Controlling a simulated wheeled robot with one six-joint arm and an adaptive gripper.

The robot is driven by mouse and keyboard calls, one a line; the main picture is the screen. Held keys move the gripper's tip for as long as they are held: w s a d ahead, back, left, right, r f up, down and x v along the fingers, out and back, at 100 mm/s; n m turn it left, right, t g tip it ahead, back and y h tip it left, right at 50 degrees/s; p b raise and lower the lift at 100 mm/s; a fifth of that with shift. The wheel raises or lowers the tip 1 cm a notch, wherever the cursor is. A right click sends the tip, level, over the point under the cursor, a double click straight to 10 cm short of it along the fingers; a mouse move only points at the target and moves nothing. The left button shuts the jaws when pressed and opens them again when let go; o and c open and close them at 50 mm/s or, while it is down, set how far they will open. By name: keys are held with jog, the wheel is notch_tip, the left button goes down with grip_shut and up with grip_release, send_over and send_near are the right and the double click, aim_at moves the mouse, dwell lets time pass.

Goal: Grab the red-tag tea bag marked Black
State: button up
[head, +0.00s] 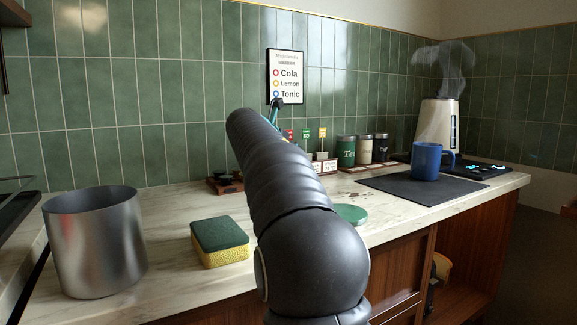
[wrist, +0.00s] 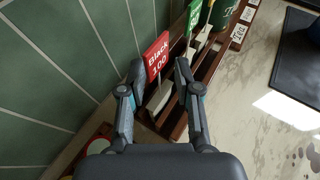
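The red tag marked Black (wrist: 156,57) stands upright in the wrist view, on a pale tea bag (wrist: 158,98) in a dark wooden holder (wrist: 181,130). My gripper (wrist: 160,72) is open, with one finger on each side of the tea bag and tag. A gap shows beside the right finger; I cannot tell whether the left finger touches. In the head view the red tag (head: 289,134) shows small beside my arm, which hides most of the gripper and holder.
Green (head: 306,134) and yellow-tagged (head: 323,132) tea bags stand close to the right of the red one. The tiled wall (wrist: 40,85) is close on the left. Canisters (head: 346,151), a blue mug (head: 426,160) and a steaming kettle (head: 437,127) stand farther right. A sponge (head: 219,242) and metal pot (head: 95,243) are at front left.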

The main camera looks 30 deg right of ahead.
grip_shut()
